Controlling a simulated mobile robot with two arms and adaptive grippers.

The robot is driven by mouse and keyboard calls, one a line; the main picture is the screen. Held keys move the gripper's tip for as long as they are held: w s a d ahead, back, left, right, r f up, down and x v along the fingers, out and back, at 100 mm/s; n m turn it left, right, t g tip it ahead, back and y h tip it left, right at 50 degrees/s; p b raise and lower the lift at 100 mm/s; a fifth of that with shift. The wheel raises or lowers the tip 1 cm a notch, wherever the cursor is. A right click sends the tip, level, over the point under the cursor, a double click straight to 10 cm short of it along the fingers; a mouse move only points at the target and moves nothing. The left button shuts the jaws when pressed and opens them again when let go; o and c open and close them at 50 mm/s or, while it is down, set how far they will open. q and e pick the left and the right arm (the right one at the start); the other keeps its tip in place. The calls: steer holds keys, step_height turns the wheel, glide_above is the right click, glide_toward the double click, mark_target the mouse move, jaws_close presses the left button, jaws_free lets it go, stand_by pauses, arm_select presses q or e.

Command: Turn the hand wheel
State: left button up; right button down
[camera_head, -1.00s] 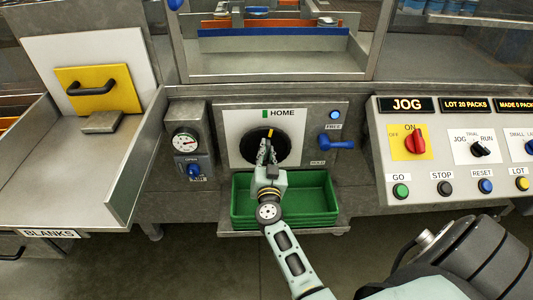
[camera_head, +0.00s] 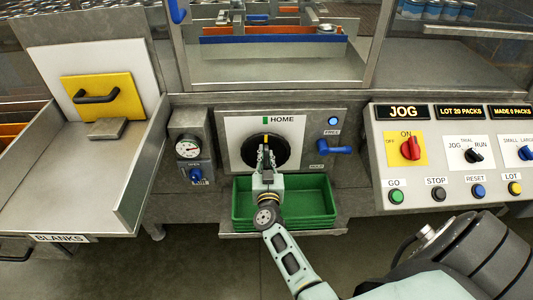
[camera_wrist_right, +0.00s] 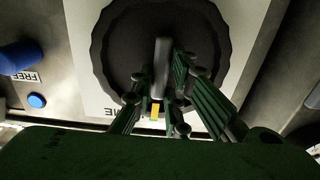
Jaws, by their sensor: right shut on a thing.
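The hand wheel (camera_head: 279,157) is a black scalloped disc on a white panel below the word HOME. Its yellow mark (camera_head: 265,139) points up, almost directly under the green mark (camera_head: 265,120). My right gripper (camera_head: 265,152) is in front of the wheel, shut on its grip. In the right wrist view the wheel (camera_wrist_right: 120,50) fills the upper middle, with a grey bar (camera_wrist_right: 162,62) across its face. The fingers (camera_wrist_right: 160,92) are on both sides of this bar. They hide part of the wheel. My left gripper is not in view.
A green bin (camera_head: 318,205) sits below the wheel. A blue lever (camera_head: 335,150) is to the right of the wheel, and a dial gauge (camera_head: 188,148) to its left. The control panel (camera_head: 440,175) stands further right, and the blanks tray (camera_head: 70,170) at left.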

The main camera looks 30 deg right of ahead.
steer(key=c, duration=1.7)
jaws_free()
